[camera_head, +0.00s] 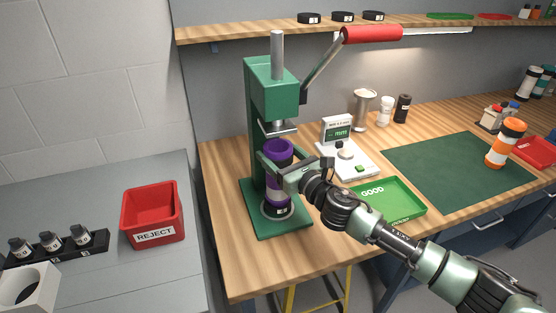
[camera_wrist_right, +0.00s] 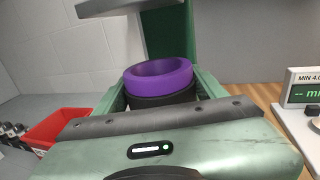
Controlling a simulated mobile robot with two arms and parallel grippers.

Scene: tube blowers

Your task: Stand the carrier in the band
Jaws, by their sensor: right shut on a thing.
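The carrier (camera_head: 278,147) is a purple and black tube, upright under the ram of the green press (camera_head: 271,75). My right gripper (camera_head: 276,167) is shut on its middle from the front right. In the right wrist view the carrier's open purple rim (camera_wrist_right: 158,72) and black body show behind the gripper. A dark band (camera_head: 281,212) with a white label sits on the press base, directly below the carrier. The carrier's lower end is at or just above the band; I cannot tell whether it is inside. My left gripper is not in view.
The press has a lever with a red handle (camera_head: 372,33). A gauge with a display (camera_head: 337,130) and a green GOOD tray (camera_head: 388,199) stand to the right. An orange-and-white tube (camera_head: 506,143) stands on the green mat (camera_head: 440,165). A red REJECT bin (camera_head: 153,211) is at the left.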

